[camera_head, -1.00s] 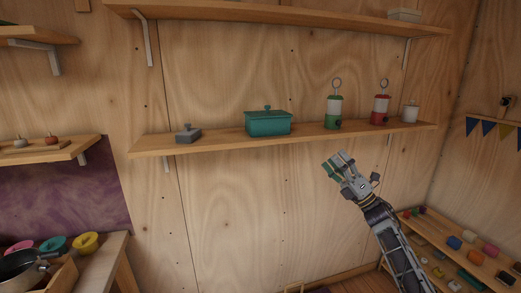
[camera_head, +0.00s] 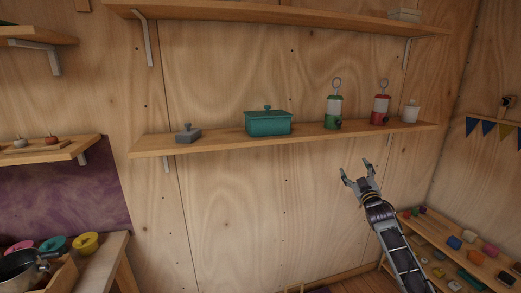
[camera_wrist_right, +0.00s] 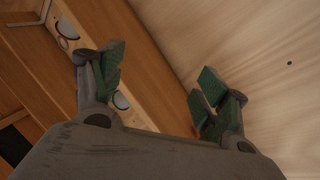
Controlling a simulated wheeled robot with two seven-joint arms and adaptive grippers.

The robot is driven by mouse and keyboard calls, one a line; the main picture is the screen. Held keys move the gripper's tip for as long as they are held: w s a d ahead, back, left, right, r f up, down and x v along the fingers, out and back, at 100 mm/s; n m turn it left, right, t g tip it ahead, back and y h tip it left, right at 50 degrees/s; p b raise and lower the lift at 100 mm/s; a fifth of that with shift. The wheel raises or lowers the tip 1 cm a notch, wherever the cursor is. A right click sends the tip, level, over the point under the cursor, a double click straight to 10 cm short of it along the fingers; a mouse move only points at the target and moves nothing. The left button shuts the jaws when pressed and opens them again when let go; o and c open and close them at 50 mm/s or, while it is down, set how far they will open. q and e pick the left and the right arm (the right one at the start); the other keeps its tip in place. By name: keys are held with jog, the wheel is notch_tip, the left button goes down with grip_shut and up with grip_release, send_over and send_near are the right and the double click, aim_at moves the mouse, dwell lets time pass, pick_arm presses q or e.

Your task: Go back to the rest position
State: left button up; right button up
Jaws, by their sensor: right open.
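My right gripper (camera_head: 356,171) is open and empty in the head view, below the right part of the long wall shelf (camera_head: 222,144) and in front of the plywood wall. Its two fingers with green pads also show spread apart in the right wrist view (camera_wrist_right: 158,84), with nothing between them but the shelf edge and wall behind. My left gripper is in neither view.
On the shelf stand a grey lidded box (camera_head: 188,135), a teal lidded box (camera_head: 268,123), a green lantern (camera_head: 334,112), a red lantern (camera_head: 381,108) and a white jar (camera_head: 410,113). A low rack (camera_head: 444,252) with coloured blocks stands at lower right.

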jog(key=s+f+m+g+h, duration=0.1)
jog(key=s+f+m+g, duration=0.15)
jog(key=f, duration=1.15)
jog(key=s+f+m+g, duration=0.1)
jog(key=s+f+g, duration=0.15)
jog(key=f, duration=1.15)
jog(key=s+a+f+g, duration=0.1)
jog(key=s+f+g, duration=0.1)
jog(key=s+f, duration=0.5)
jog(key=s+a+f+g, duration=0.15)
jog(key=s+f, duration=0.25)
jog(key=f, duration=0.8)
jog(key=s+f+g, duration=0.2)
jog(key=s+f, duration=0.3)
jog(key=f, duration=0.4)
jog(key=s+a+f+g, duration=0.2)
jog(key=s+f+g, duration=0.1)
jog(key=s+f, duration=0.95)
jog(key=s+a+f+g, duration=0.2)
jog(key=s+f, duration=0.3)
jog(key=s, duration=0.9)
jog(key=s+a+f+g, duration=0.1)
jog(key=s+f, duration=0.4)
jog(key=s, duration=0.9)
jog(key=s+a+f+g, duration=0.2)
jog(key=s+f, duration=0.3)
jog(key=s, duration=0.9)
jog(key=shift+s+a+f+g+y, duration=0.3)
jog(key=shift+s+g+y, duration=0.1)
jog(key=shift+g, duration=0.25)
